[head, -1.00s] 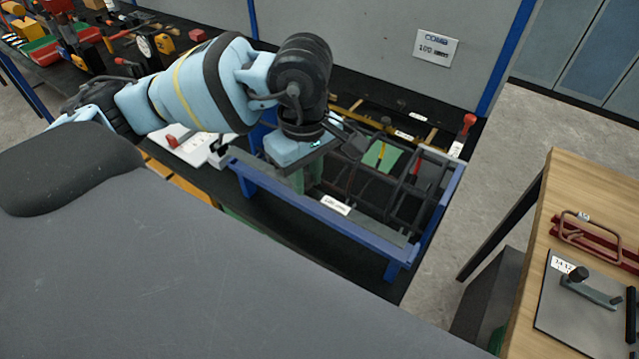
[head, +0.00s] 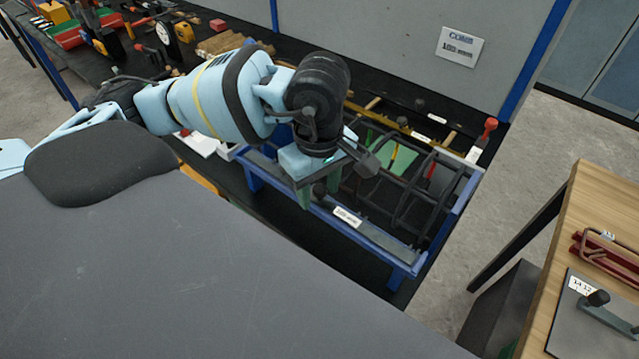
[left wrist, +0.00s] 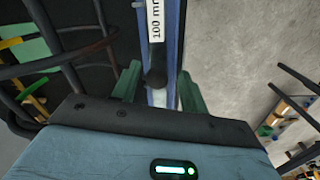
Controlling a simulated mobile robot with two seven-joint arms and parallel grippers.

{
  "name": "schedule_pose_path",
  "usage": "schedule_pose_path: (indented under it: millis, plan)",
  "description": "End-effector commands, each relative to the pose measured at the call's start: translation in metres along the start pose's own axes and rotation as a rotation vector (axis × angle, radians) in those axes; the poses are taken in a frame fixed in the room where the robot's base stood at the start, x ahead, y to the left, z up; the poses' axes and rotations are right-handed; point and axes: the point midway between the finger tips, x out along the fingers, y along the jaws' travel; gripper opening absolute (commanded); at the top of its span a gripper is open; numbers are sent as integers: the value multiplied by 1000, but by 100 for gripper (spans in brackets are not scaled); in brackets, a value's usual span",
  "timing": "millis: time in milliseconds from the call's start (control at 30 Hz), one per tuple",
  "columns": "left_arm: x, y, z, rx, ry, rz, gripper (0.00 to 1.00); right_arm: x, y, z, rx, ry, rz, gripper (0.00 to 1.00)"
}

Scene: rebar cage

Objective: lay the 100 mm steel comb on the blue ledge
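The blue ledge (head: 385,258) is the long front rail of a blue frame in the head view, and its blue edge (left wrist: 176,30) shows in the left wrist view. A grey strip with a white "100 mm" label (left wrist: 156,20) lies along it; this appears to be the steel comb, with a dark round knob (left wrist: 155,78). Its teeth cannot be made out. My left gripper (head: 318,190) points down at the ledge, left of the label. Its green fingers (left wrist: 158,85) stand apart on both sides of the knob, with gaps visible. My right gripper is not in view.
A dark rebar cage (head: 415,195) stands inside the frame, close behind the ledge. A red-topped clamp (head: 488,128) is at the frame's far right corner. A wooden bench (head: 572,215) stands to the right, across bare floor. Tools crowd the bench at the far left.

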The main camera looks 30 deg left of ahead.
Motion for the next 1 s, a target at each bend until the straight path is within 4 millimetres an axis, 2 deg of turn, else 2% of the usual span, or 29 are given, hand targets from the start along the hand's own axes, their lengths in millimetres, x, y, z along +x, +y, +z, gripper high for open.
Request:
schedule_pose_path:
  millis: [267, 433, 800, 1000]
  plan:
    - [-1, 0, 0, -1, 0, 1, 44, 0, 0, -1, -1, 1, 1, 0]
    - [-14, 1, 0, -1, 1, 5, 44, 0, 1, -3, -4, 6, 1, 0]
    - [-85, 2, 0, -1, 0, 5, 44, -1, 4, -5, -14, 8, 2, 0]
    - [-114, 1, 0, 0, 0, 3, 44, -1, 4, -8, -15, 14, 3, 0]
